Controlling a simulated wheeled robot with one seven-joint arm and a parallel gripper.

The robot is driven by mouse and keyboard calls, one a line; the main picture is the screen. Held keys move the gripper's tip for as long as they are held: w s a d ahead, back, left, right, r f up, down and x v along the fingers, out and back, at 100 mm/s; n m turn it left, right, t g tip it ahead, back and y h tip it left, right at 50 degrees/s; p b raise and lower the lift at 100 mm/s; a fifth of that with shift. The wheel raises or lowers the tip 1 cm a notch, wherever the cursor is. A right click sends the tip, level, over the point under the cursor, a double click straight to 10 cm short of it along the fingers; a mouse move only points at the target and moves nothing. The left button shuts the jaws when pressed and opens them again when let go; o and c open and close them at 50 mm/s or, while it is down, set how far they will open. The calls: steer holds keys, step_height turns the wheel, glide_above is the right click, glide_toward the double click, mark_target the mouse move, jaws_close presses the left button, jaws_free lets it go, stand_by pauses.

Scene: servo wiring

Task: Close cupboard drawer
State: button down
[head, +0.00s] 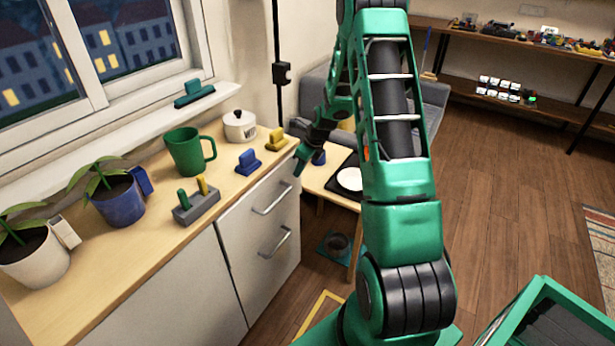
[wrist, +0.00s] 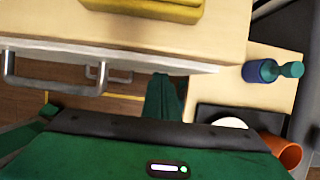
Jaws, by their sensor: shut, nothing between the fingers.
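The cupboard (head: 208,283) stands under the window with a wooden top. Its upper drawer (head: 243,222) has a silver bar handle (head: 272,198), and a lower drawer has a similar handle (head: 275,243). The drawer fronts look nearly flush; I cannot tell whether a small gap is left. My gripper (head: 298,170) is shut and empty at the cupboard's far front corner, near the top edge. In the wrist view my gripper (wrist: 165,90) points toward the cupboard edge, right of a large handle (wrist: 50,65). Contact with the drawer cannot be made out.
On the cupboard top stand a green mug (head: 186,152), a white pot (head: 239,126), plants, and blue and yellow blocks. A low table (head: 322,178) with a white plate (head: 349,179) stands beside the far end.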

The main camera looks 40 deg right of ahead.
steer(key=shift+w+a+r, duration=0.1)
steer(key=shift+w+a, duration=0.15)
steer(key=shift+w, duration=0.25)
steer(key=shift+w+a+r, duration=0.1)
steer(key=shift+w+a, duration=0.1)
steer(key=shift+w, duration=0.25)
steer(key=shift+w+a, duration=0.1)
steer(key=shift+w, duration=0.05)
steer(key=s+d, duration=0.3)
steer(key=s, duration=0.2)
steer(key=s+a+r+n+g+h, duration=0.1)
steer(key=s+a+r+n, duration=0.1)
steer(key=s+r+n, duration=0.85)
steer(key=s+a+r+n+g, duration=0.1)
steer(key=s+a+r+n, duration=0.2)
steer(key=s, duration=0.6)
steer(key=s+a+r+n+g, duration=0.1)
steer(key=s+a+r+n, duration=0.2)
steer(key=s+r+n, duration=0.3)
steer(key=s+a+r+n+g, duration=0.1)
steer(key=s+a+r+n, duration=0.2)
steer(key=s, duration=1.1)
steer(key=r+n, duration=0.1)
steer(key=n, duration=0.1)
steer(key=shift+s+a+r+n, duration=0.25)
steer(key=shift+a+n, duration=0.1)
steer(key=shift+a, duration=0.05)
